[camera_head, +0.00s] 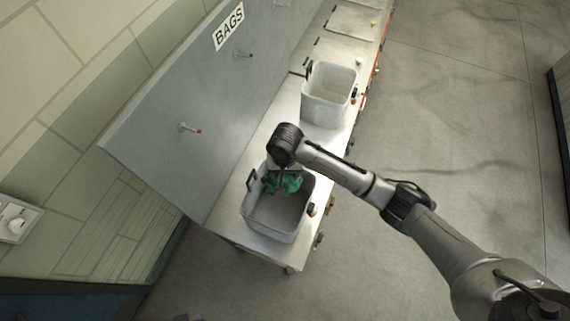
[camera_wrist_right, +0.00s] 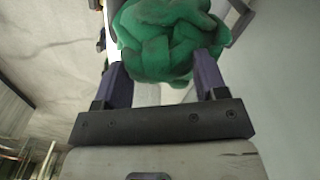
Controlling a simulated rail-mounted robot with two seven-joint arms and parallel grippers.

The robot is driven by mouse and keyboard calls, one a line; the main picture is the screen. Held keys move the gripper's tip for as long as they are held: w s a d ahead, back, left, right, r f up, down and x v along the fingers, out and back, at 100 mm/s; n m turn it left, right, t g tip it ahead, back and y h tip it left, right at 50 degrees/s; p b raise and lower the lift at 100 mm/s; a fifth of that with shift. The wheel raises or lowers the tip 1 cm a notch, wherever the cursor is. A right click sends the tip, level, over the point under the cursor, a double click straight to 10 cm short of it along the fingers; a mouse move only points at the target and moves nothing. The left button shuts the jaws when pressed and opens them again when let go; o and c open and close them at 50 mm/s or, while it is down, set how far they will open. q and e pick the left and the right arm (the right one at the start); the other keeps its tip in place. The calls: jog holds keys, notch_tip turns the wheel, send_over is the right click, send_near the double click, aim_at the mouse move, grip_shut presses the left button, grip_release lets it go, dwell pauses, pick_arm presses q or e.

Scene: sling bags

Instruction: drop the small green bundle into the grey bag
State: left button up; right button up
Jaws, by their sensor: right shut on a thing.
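The green bundle (camera_head: 284,183) is in my right gripper (camera_head: 279,181), at the far end of the near grey bag (camera_head: 272,222). The bag is open-topped and box-shaped, with a dark handle. In the right wrist view the bundle (camera_wrist_right: 166,40) fills the space between the two fingers of the gripper (camera_wrist_right: 160,75), which is shut on it. In the head view the bundle appears over the bag's opening; I cannot tell its height relative to the rim. My left gripper is not in view.
A second, paler open bag (camera_head: 328,94) stands farther along the bench (camera_head: 262,245). A grey panel (camera_head: 185,110) with pegs and a BAGS sign rises left of the bench. The floor (camera_head: 450,110) to the right is clear.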

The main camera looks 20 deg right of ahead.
jog(key=shift+f, duration=1.65)
jog(key=o, duration=1.4)
notch_tip(320, 180, up, 8)
jog(key=shift+f+b, duration=0.2)
jog(key=shift+b, duration=0.6)
notch_tip(320, 180, up, 5)
jog(key=shift+r+p, duration=0.1)
jog(key=shift+p, duration=0.25)
jog(key=shift+r, duration=0.55)
